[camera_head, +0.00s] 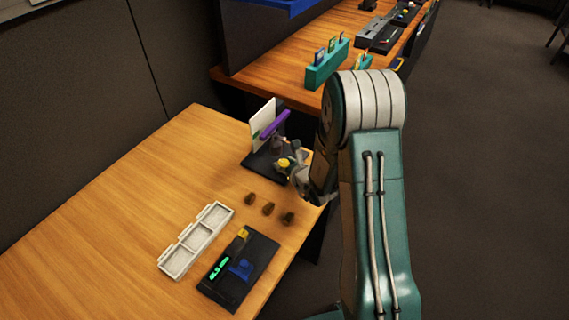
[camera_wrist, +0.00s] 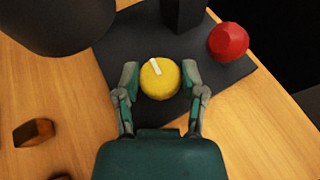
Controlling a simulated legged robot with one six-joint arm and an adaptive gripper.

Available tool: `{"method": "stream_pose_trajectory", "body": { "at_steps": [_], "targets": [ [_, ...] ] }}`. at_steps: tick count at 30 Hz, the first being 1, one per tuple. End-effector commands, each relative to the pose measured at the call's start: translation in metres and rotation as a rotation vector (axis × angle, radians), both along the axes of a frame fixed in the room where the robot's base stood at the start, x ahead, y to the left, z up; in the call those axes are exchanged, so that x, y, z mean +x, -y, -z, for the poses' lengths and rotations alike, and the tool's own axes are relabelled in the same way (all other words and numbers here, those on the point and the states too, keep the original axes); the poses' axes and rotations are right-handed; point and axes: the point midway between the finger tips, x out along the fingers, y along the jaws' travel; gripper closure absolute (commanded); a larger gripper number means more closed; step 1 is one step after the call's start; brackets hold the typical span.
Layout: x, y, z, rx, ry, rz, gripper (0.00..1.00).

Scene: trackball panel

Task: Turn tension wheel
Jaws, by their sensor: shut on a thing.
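A round yellow wheel (camera_wrist: 158,80) with a white pointer mark on top stands on the dark panel (camera_wrist: 235,75) in the wrist view. The mark tilts slightly up and left. My gripper (camera_wrist: 159,77) has one finger on each side of the wheel and is shut on it. In the head view the yellow wheel (camera_head: 284,162) is small, with my gripper (camera_head: 292,170) at it on the panel's right side. A red faceted knob (camera_wrist: 229,42) sits right of the wheel in the wrist view.
A purple bar (camera_head: 274,125) and a white plate (camera_head: 262,116) stand at the panel's back. Three brown pieces (camera_head: 268,209), a white compartment tray (camera_head: 181,261) and a second dark panel (camera_head: 232,291) lie nearer. The desk's left side (camera_head: 110,200) is clear.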

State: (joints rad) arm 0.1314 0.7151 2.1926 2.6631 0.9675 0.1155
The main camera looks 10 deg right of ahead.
Motion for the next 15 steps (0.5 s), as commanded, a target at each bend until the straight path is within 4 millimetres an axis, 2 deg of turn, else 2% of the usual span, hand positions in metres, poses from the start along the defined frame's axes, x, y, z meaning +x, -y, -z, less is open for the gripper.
{"method": "stream_pose_trajectory", "body": {
  "at_steps": [4, 5, 6, 15],
  "targets": [
    [0.0003, -0.0002, -0.0001, -0.001, 0.000, -0.001, 0.95],
    [0.0003, -0.0002, -0.0001, -0.001, 0.000, -0.001, 0.38],
    [0.0003, -0.0002, 0.0000, -0.001, 0.000, -0.001, 0.34],
    [-0.0003, -0.0001, -0.0003, -0.001, 0.000, -0.001, 0.34]
  ]
}}
